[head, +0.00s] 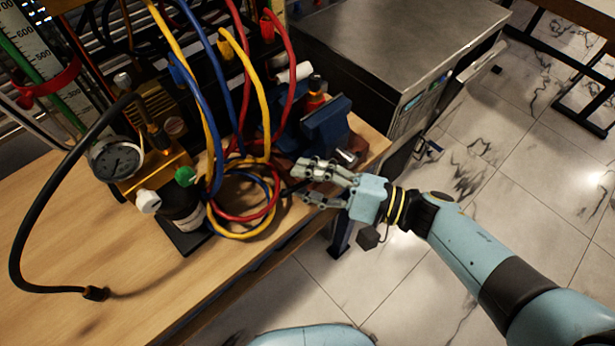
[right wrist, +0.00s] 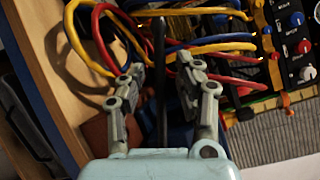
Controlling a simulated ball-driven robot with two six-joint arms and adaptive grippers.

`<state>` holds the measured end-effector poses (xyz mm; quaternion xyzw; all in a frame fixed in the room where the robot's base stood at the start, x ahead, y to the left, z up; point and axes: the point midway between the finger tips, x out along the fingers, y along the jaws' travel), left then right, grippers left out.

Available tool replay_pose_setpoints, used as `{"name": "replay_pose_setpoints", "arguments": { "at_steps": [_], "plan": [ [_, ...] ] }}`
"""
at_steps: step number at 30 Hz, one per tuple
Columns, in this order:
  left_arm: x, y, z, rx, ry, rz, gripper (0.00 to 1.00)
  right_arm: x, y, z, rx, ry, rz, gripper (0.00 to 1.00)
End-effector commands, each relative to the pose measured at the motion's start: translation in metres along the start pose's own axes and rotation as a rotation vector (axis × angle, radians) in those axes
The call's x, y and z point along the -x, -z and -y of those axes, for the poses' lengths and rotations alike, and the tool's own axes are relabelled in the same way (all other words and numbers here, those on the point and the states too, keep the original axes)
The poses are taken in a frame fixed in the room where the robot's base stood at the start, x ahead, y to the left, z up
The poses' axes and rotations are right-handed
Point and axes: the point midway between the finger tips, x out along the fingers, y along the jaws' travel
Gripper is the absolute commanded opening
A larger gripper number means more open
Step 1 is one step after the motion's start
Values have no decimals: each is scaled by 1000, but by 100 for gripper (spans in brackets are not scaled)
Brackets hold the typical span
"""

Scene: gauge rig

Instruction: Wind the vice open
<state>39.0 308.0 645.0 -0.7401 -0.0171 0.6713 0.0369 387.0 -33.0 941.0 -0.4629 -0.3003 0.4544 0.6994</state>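The blue vice (head: 325,122) sits at the right corner of the wooden bench, partly behind hoses. My right gripper (head: 299,182) reaches in from the right, just in front of the vice and over the bench's front edge. In the right wrist view my right gripper (right wrist: 158,72) has its two fingers apart. A dark slim bar (right wrist: 161,75), which looks like the vice handle, lies lengthwise between them, with gaps visible on both sides. I cannot tell its depth relative to the fingertips. My left gripper is not in view.
Red, yellow and blue hoses (head: 262,150) loop close to my right fingers. A pressure gauge (head: 116,160) and a dark bottle (head: 181,207) stand left of them. A metal cabinet (head: 400,45) stands behind the vice. The floor (head: 540,190) at right is open.

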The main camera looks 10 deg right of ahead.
Motion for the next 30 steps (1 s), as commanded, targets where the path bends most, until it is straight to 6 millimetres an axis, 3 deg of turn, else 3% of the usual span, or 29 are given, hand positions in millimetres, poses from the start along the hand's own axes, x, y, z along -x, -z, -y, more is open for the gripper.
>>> {"name": "replay_pose_setpoints", "arguments": {
  "at_steps": [7,15,30],
  "plan": [
    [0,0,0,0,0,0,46,-1,0,0,1,0,0,32],
    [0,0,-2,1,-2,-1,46,0,0,0,1,0,-1,0],
    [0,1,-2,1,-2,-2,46,0,0,0,4,-1,-1,0]
  ]
}}
